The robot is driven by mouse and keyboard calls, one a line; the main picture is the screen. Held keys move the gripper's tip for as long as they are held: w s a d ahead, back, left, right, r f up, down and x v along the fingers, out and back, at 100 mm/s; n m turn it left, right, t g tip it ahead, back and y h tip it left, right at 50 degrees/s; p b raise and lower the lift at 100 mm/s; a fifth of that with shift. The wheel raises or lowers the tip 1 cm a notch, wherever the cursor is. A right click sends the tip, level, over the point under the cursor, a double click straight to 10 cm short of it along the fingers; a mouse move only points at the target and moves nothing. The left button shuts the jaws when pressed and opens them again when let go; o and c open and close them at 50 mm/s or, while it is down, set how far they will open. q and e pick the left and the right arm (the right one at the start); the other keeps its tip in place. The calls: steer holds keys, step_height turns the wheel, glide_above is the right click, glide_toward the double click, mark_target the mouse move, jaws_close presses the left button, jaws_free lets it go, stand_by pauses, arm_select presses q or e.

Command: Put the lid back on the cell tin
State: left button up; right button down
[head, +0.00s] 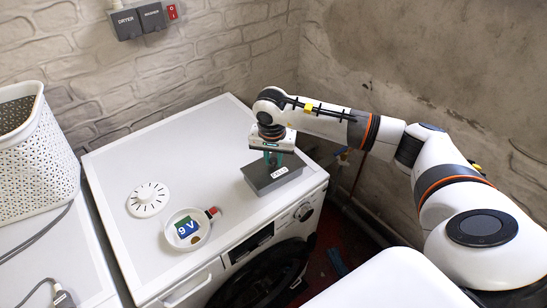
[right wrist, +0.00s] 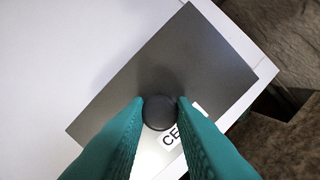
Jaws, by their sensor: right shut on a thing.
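The grey lid (right wrist: 185,65) is a flat dark rectangle with a round knob (right wrist: 158,112) and a white label, partly hidden by my fingers in the right wrist view. My right gripper (head: 272,160) is shut on the knob, one teal finger on each side. In the head view the grey cell tin (head: 282,181) shows as a low box at the near right corner of the white washer top, under my gripper. I cannot tell whether the lid rests fully on the tin or sits slightly above it. My left gripper is not in view.
A round white dish (head: 174,244) holding a 9 V battery (head: 187,228) stands left of the tin, with a small red item at its rim. A white slotted disc (head: 148,199) lies behind it. A white basket (head: 35,150) stands far left. The back of the washer top is clear.

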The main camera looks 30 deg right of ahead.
stand_by(0.3)
steer(key=c, duration=0.7)
jaws_free()
steer(key=shift+r, duration=0.1)
steer(key=shift+r+p, duration=1.85)
steer(key=shift+r, duration=1.55)
jaws_close()
